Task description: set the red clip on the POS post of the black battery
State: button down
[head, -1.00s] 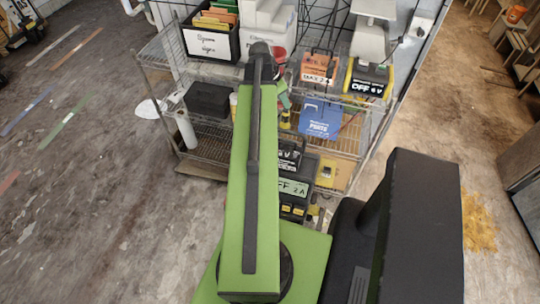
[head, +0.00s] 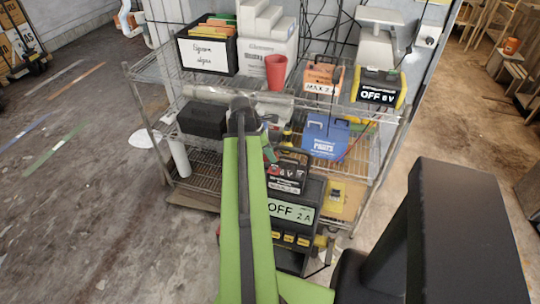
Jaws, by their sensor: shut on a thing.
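My arm reaches forward, and its end, with my gripper (head: 246,124), is in front of the shelf. The arm hides most of the jaws. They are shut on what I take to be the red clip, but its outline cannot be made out. A black battery (head: 287,175) with a white-lettered label stands just right of the arm and lower than my gripper. Its posts are too small and covered to tell which is POS. A charger (head: 290,212) reading OFF 2 A is in front of the battery.
A wire shelf rack (head: 190,162) fills the middle. Its upper shelf holds a black file bin (head: 207,52), a red cup (head: 276,72), an orange unit (head: 322,78) and an OFF 6 V unit (head: 378,90). A blue parts box (head: 325,136) is lower. Floor at left is open.

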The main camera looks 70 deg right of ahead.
aim_at(272, 168)
jog(key=shift+f+b, duration=2.05)
jog(key=shift+f+b, duration=1.35)
jog(key=c, duration=1)
grip_release()
jog(key=p+v, duration=1.6)
jog(key=v, duration=0.1)
jog(key=shift+w+r, duration=0.15)
jog(key=shift+w, duration=0.05)
